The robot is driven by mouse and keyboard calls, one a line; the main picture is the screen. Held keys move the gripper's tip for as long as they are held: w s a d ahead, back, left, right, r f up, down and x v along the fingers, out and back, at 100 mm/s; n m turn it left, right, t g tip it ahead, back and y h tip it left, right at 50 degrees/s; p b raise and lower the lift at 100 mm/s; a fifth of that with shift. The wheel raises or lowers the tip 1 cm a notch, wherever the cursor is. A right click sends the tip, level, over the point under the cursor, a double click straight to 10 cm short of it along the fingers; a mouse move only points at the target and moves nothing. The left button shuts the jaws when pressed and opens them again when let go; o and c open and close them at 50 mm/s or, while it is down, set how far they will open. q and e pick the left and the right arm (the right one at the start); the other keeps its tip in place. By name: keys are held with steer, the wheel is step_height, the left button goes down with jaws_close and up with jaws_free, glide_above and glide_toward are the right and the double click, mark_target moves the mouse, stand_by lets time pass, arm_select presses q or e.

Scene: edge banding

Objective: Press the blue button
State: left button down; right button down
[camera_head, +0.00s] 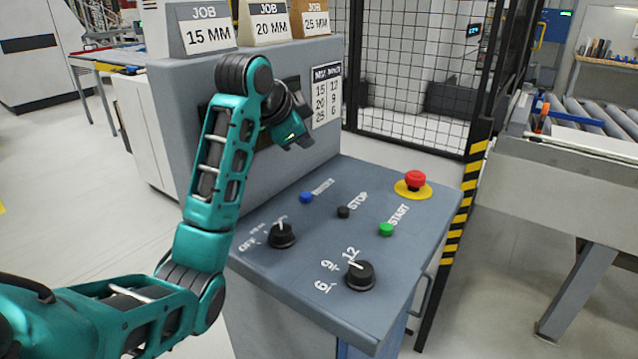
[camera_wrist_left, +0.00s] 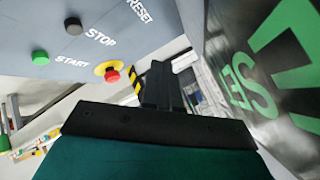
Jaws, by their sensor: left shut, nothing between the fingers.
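The blue button (camera_head: 306,197) sits on the sloped grey control panel (camera_head: 330,255), left of its white label. In the wrist view the button is out of frame; only the RESET lettering (camera_wrist_left: 138,10) shows at the top edge. My left gripper (camera_head: 298,143) is shut and empty. It is in front of the upright back of the console, above and behind the blue button, apart from it. The shut fingers also show in the left wrist view (camera_wrist_left: 160,85). My right gripper is in neither view.
A black stop button (camera_head: 343,212), green start button (camera_head: 386,230) and red emergency stop (camera_head: 415,180) share the panel. Two black knobs (camera_head: 282,235) (camera_head: 360,275) are nearer the front. A dark display with green lettering (camera_wrist_left: 285,70) is close beside the gripper. Job blocks (camera_head: 205,30) stand on top.

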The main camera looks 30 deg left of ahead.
mark_target(304, 197)
arm_select(q)
steer(key=shift+s, duration=0.1)
stand_by(0.3)
step_height(304, 197, down, 9)
steer(key=shift+r+b, duration=0.15)
steer(key=shift+b, duration=0.4)
stand_by(2.1)
steer(key=shift+f, duration=0.45)
steer(key=shift+f, duration=0.5)
stand_by(0.6)
steer(key=shift+r+p, duration=0.1)
steer(key=shift+p, duration=0.2)
steer(key=shift+r, duration=0.8)
